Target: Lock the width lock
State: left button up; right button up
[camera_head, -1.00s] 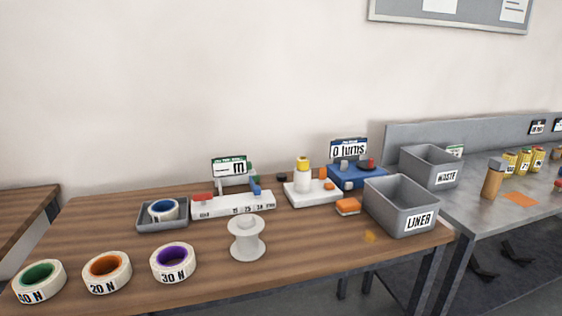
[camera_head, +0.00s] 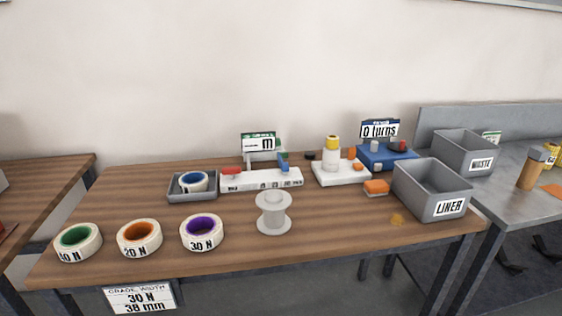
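A white width gauge (camera_head: 260,180) lies near the back middle of the wooden table. It has a red block at its left end, a blue upright lever (camera_head: 283,161) toward its right, and a green-framed sign (camera_head: 258,143) behind it. Printed marks run along its front face. Which part is the width lock, and whether it is locked, I cannot tell at this size. Neither of my grippers shows in the head view.
Three tape rolls (camera_head: 139,238) stand at the front left, with a white spool (camera_head: 273,213) beside them. A grey tray (camera_head: 180,188) holds a blue-cored roll. At right are a white fixture (camera_head: 341,174), a blue turn counter (camera_head: 388,156), an orange block (camera_head: 376,187) and the LINER bin (camera_head: 432,187).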

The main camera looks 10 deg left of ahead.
aim_at(231, 171)
jog(key=k, duration=0.65)
jog(key=z, duration=0.65)
jog(key=i, duration=1.25)
jog(key=u, duration=0.75)
